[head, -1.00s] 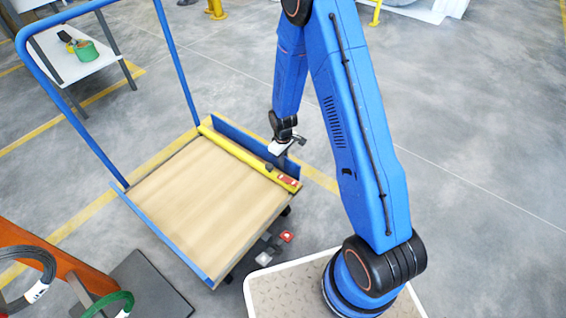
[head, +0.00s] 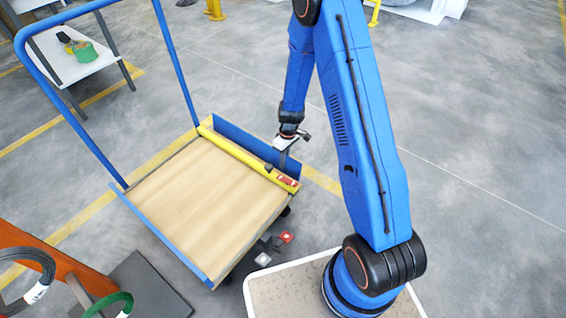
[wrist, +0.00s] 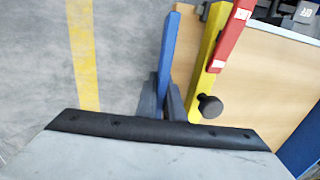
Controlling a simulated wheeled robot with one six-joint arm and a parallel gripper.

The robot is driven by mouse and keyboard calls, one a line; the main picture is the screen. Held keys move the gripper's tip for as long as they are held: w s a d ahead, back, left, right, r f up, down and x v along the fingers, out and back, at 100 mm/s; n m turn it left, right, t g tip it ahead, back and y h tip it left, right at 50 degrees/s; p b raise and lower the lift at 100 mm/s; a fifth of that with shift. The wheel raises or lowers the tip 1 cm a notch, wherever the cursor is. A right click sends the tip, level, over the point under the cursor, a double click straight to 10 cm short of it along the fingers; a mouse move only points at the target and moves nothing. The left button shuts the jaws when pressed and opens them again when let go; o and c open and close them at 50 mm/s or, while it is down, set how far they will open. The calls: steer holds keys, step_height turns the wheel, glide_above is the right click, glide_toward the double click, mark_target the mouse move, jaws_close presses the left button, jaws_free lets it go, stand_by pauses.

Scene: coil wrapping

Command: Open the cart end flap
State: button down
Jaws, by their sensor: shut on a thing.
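The cart (head: 200,200) has a wooden deck with a blue panel, its end flap (head: 240,137), standing along its far right edge. A yellow bar (head: 232,149) with a red-marked part and a black knob runs just inside the flap. My gripper (head: 283,160) is at the right part of the flap, beside the red-marked part. In the wrist view the two grey fingers (wrist: 168,106) are shut on the blue flap (wrist: 168,55), one on each side. The black knob (wrist: 210,106) is just right of the fingers. The fingertips' contact is partly hidden.
A blue push handle (head: 62,105) rises at the cart's left. An orange stand (head: 45,245) with coils is at lower left.

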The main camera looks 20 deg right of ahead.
steer(key=d+g+y, duration=0.1)
steer(key=w+d+g+y, duration=0.1)
steer(key=y, duration=0.1)
steer(key=shift+w+f, duration=0.2)
steer(key=shift+f, duration=0.2)
steer(key=shift+w+d+f+g+y, duration=0.35)
steer(key=shift+f+g+y, duration=0.4)
steer(key=shift+g+y, duration=0.4)
steer(key=shift+w+d+f+g+y, duration=0.3)
steer(key=shift+d+f+g+y, duration=0.35)
steer(key=shift+y, duration=0.8)
steer(key=shift+w+d+f+g+y, duration=0.3)
steer(key=shift+f+g+y, duration=0.55)
steer(key=shift+g+y, duration=0.4)
steer(key=c, duration=1.9)
jaws_free()
steer(key=shift+o, duration=0.2)
